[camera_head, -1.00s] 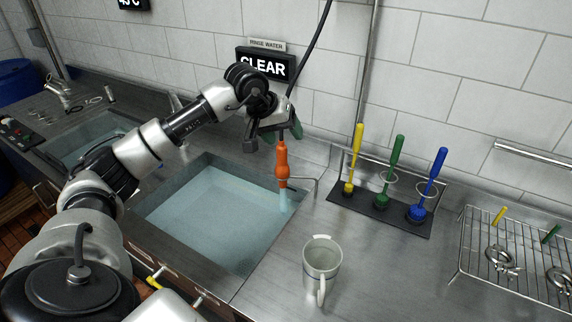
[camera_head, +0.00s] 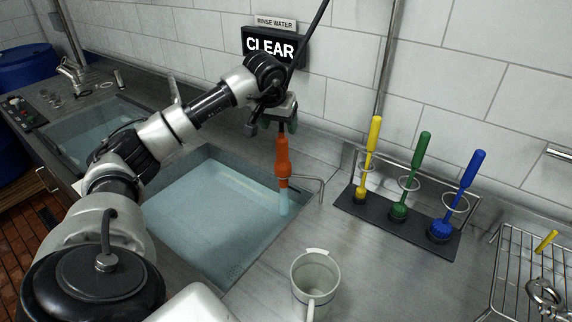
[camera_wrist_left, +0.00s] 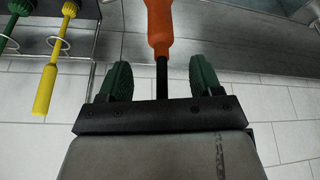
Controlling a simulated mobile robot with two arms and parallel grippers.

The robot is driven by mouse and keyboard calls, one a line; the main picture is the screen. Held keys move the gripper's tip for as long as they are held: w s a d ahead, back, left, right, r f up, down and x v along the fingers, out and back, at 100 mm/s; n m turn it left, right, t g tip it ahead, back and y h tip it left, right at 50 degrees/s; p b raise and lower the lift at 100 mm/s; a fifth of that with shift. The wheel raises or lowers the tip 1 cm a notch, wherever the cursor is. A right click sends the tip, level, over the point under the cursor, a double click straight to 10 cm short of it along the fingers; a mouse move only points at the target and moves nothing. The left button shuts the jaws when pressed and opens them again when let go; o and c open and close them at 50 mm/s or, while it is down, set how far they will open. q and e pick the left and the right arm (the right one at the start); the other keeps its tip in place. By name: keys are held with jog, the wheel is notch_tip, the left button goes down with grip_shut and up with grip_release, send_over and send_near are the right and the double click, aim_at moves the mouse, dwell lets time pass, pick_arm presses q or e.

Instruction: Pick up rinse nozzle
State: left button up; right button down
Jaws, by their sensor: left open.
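The rinse nozzle (camera_head: 283,155) is orange with a black upper stem and hangs upright at the right edge of the rinse sink, held at a wire ring. Pale blue water shows below its tip. My left gripper (camera_head: 273,125) is above the orange body, at the black stem, with its fingers open. In the left wrist view, the black stem passes between the two green fingers (camera_wrist_left: 161,78), with a visible gap on each side, and the orange nozzle (camera_wrist_left: 158,25) lies beyond them. My right gripper is not in view.
The water-filled sink (camera_head: 165,190) lies below the arm. A white mug (camera_head: 316,285) stands on the counter in front. A rack (camera_head: 365,209) holds yellow, green and blue brushes at the right. A wire drying rack (camera_head: 510,265) is at far right. A CLEAR sign (camera_head: 270,45) is behind.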

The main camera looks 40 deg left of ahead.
aim_at(281, 139)
pick_arm(q)
jog(key=shift+w+a+f, duration=0.1)
jog(key=shift+w+f, duration=0.1)
jog(key=shift+f, duration=0.45)
jog(key=shift+a+f+p, duration=0.1)
jog(key=shift+f+p, duration=0.2)
jog(key=shift+f, duration=0.3)
jog(key=p+x, duration=0.2)
jog(key=x, duration=0.2)
jog(key=shift+s+f, duration=0.1)
jog(key=shift+f, duration=0.75)
jog(key=shift+r, duration=0.1)
grip_shut()
